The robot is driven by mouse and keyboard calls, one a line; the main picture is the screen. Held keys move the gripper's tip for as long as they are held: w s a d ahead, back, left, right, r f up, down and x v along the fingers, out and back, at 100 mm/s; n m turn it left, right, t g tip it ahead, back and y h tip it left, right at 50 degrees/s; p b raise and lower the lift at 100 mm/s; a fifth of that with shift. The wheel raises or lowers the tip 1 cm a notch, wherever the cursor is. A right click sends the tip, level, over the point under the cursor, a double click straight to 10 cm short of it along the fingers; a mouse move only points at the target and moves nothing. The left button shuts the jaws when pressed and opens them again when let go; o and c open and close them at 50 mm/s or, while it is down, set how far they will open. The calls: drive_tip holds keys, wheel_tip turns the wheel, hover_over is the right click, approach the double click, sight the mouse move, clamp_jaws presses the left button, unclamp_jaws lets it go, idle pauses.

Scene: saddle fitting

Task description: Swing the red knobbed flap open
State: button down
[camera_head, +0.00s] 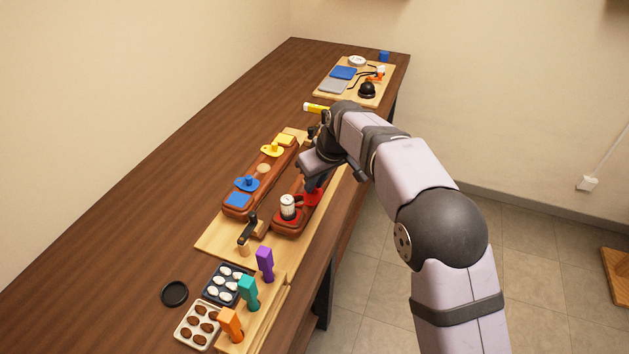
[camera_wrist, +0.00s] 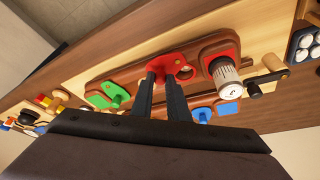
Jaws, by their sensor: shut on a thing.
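The red flap (camera_wrist: 170,61) lies on the near red-brown wooden block (camera_wrist: 130,76) in the wrist view. My gripper (camera_wrist: 160,76) reaches down to it with both fingers close together, shut on its knob, which the fingers hide. A round red-rimmed spot (camera_wrist: 185,73) shows just right of the fingers. In the head view the red flap (camera_head: 311,198) shows beneath my gripper (camera_head: 316,184), partly covered by it.
A white-topped cylinder (camera_head: 288,206) stands on a red patch at the block's near end. A green knobbed flap (camera_wrist: 117,94) is at its other end. The parallel block carries a blue flap (camera_head: 247,184) and a yellow flap (camera_head: 272,150). A black-handled lever (camera_head: 249,229) stands nearby.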

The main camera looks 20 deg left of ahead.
drive_tip(key=shift+s+d+m+t+h+p, duration=0.1)
drive_tip(key=shift+d+m+t+h+p, duration=0.15)
drive_tip(key=shift+m, duration=0.6)
drive_tip(key=shift+d+m+t+h+p, duration=0.2)
drive_tip(key=shift+m+t, duration=0.1)
drive_tip(key=shift+m, duration=0.6)
drive_tip(key=shift+s+d+m+t+h+p, duration=0.15)
drive_tip(key=shift+m+t+h, duration=0.1)
drive_tip(key=shift+m, duration=0.6)
drive_tip(key=shift+w, duration=0.1)
drive_tip(key=c, duration=1.7)
unclamp_jaws()
drive_tip(key=shift+c, duration=0.2)
drive_tip(key=b+v, duration=0.1)
drive_tip(key=v, duration=0.6)
drive_tip(key=shift+r+b, duration=0.15)
drive_tip(key=shift+b, duration=0.15)
drive_tip(key=shift+d, duration=0.2)
